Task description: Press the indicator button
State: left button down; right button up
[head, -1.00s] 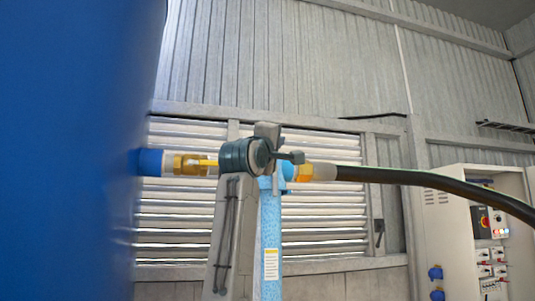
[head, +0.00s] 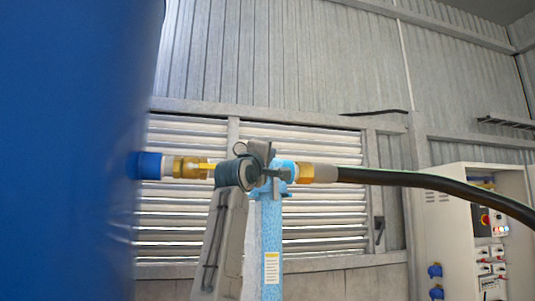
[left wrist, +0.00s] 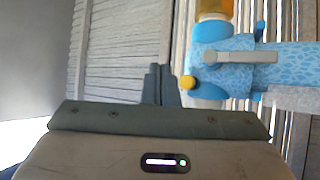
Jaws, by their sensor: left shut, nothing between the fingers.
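A light-blue fitting (head: 284,168) sits on a speckled blue post (head: 270,235), with a brass coupling on either side. In the left wrist view the fitting (left wrist: 212,62) has a small round yellow knob (left wrist: 187,82) and a flat grey lever (left wrist: 240,57). I cannot tell for sure if this knob is the indicator button. My left gripper (head: 272,172) is shut and empty, in front of the fitting. In the left wrist view its fingertips (left wrist: 160,72) are just left of the yellow knob; contact cannot be made out. My right gripper is not in view.
A big blue tank (head: 75,150) fills the left side. A black hose (head: 420,180) runs right from the fitting. A white control cabinet (head: 450,225) with lit lamps and a red knob (head: 485,219) stands at the right. A louvred wall (head: 180,220) is behind.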

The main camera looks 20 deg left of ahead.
pick_arm(q)
jog(key=shift+w+a, duration=0.25)
jog(key=shift+w, duration=0.2)
dwell(0.5)
dwell(0.3)
dwell(0.3)
dwell(0.7)
jog(key=shift+w+a, duration=0.8)
jog(key=shift+w, duration=0.3)
jog(key=shift+w+a, duration=0.8)
jog(key=shift+w, duration=0.25)
jog(key=shift+w, duration=0.1)
